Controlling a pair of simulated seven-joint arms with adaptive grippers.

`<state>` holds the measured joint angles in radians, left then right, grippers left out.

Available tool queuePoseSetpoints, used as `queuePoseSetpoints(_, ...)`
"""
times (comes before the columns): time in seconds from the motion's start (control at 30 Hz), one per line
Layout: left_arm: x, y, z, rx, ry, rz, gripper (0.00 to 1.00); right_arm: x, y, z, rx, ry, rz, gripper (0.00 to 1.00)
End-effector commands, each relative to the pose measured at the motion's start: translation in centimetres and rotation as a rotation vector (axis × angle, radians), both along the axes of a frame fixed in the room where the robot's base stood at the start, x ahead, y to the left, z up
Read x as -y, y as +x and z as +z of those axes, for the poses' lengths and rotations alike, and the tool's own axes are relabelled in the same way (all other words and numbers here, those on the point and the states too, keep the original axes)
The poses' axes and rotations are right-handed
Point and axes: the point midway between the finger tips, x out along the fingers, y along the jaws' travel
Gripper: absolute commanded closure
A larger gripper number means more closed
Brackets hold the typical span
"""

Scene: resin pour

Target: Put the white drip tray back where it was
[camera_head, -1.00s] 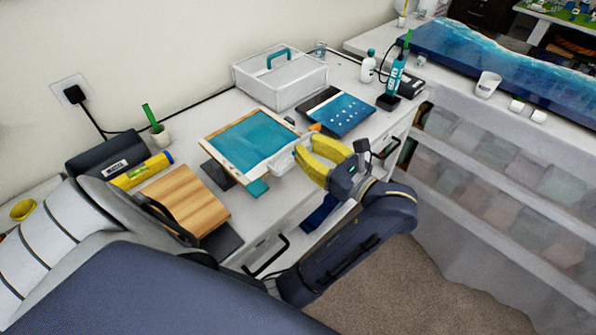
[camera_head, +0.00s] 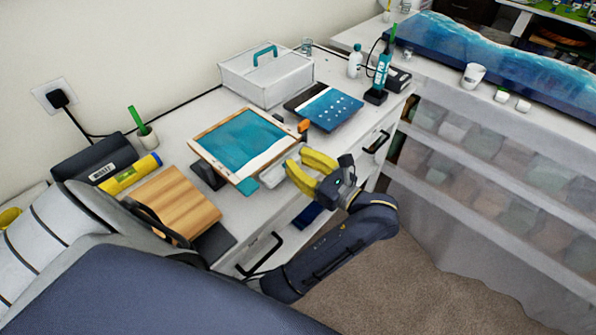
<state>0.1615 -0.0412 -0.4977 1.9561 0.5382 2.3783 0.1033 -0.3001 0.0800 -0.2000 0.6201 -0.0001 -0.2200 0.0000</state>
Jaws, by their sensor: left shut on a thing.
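My left gripper (camera_head: 306,170) has yellow fingers and is at the front edge of the white desk (camera_head: 218,105). It is shut on a small white piece, which looks like the white drip tray (camera_head: 272,176). The fingers cover part of the tray, and its far side lies close to the front right edge of the wood-framed board with teal resin (camera_head: 243,142). I cannot tell whether the tray touches the board or the desk. A small teal block (camera_head: 247,186) is at the board's front corner. My right gripper is not in view.
An orange piece (camera_head: 304,126) is near the board's right corner. A wooden block (camera_head: 173,203) and yellow tube (camera_head: 130,173) lie left. Drawers are below.

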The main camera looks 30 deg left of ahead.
Motion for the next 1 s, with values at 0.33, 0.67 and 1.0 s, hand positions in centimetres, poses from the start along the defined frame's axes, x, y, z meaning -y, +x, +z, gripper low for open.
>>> queuePoseSetpoints(0.33,0.0,0.0,-3.8,-0.002,0.001,-0.001,1.0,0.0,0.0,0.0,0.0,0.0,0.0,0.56)
queuePoseSetpoints(0.67,0.0,0.0,-4.0,-0.002,0.001,0.0,1.0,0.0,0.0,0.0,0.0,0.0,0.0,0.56)
queuePoseSetpoints(1.0,0.0,0.0,-4.2,-0.002,0.0,0.0,0.53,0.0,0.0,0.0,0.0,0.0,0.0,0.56)
